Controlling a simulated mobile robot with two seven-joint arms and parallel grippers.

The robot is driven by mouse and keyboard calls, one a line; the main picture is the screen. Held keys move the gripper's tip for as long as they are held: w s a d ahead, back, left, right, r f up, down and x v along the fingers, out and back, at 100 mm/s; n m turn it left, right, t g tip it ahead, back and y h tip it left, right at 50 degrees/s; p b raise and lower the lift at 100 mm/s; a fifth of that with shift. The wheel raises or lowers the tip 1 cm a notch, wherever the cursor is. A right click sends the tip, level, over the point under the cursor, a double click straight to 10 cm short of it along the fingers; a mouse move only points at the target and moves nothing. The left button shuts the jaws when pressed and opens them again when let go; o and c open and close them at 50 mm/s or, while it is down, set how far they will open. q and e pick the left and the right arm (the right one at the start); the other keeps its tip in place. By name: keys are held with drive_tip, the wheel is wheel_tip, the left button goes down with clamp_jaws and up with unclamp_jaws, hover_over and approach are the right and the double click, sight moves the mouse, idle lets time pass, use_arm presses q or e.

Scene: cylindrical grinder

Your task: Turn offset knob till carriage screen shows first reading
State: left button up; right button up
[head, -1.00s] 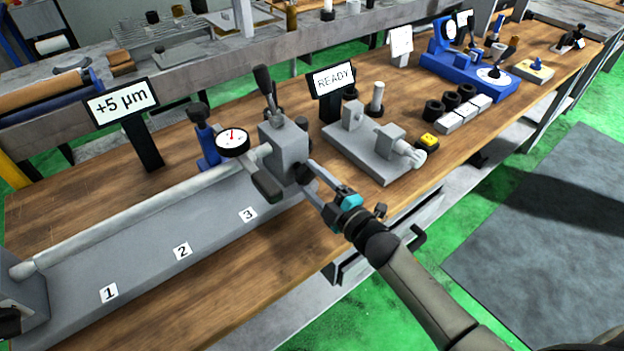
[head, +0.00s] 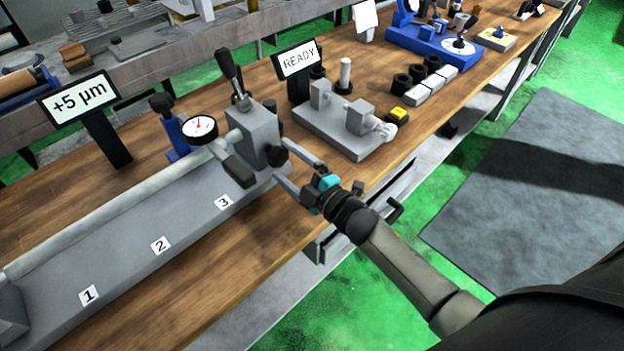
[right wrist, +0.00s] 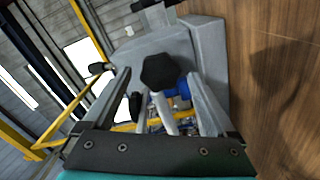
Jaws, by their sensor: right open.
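The black offset knob (head: 277,156) sits on the right end of the grey tailstock block (head: 254,136). In the right wrist view the knob (right wrist: 158,71) appears between my fingers, with gaps at both sides. My right gripper (head: 284,161) is open at the knob, its fingers on either side; I see no clear contact. A screen (head: 79,97) behind the bed reads +5 µm. Another screen (head: 299,60) reads READY. I cannot tell from the labels which belongs to the carriage. My left gripper is not in view.
A dial gauge (head: 200,129) and a tall lever (head: 231,75) stand close to the block. The grey bed (head: 130,255) carries labels 1, 2 and 3. A grey fixture (head: 340,130) and a yellow-topped button (head: 398,114) are to the right. The bench's front edge lies below my gripper.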

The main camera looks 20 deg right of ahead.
drive_tip(key=v, duration=1.4)
drive_tip(key=shift+s+p, duration=0.25)
drive_tip(key=shift+p, duration=0.2)
drive_tip(key=shift+d, duration=0.1)
drive_tip(key=s+d+f+m+g+h, duration=0.1)
drive_tip(key=s+f+m+g+h, duration=0.3)
drive_tip(key=f, duration=0.8)
drive_tip(key=s+d+f+m+g+h, duration=0.1)
drive_tip(key=s+d+f+m+g, duration=0.25)
drive_tip(key=f, duration=0.85)
drive_tip(key=s+a+f+m+g, duration=0.2)
drive_tip(key=s+f, duration=0.3)
drive_tip(key=s, duration=0.2)
drive_tip(key=s+a+f+m+g, duration=0.2)
drive_tip(key=s+f, duration=0.3)
drive_tip(key=s, duration=0.3)
drive_tip(key=s+a+f+m+g+h, duration=0.1)
drive_tip(key=s+a+f+m+g, duration=0.1)
drive_tip(key=s, duration=0.6)
wheel_tip(320, 180, down, 3)
drive_tip(key=shift+s+f+m+g, duration=0.1)
drive_tip(key=shift+s+m+g, duration=0.15)
drive_tip(key=shift+m+g, duration=0.7)
drive_tip(key=shift+n+g, duration=0.3)
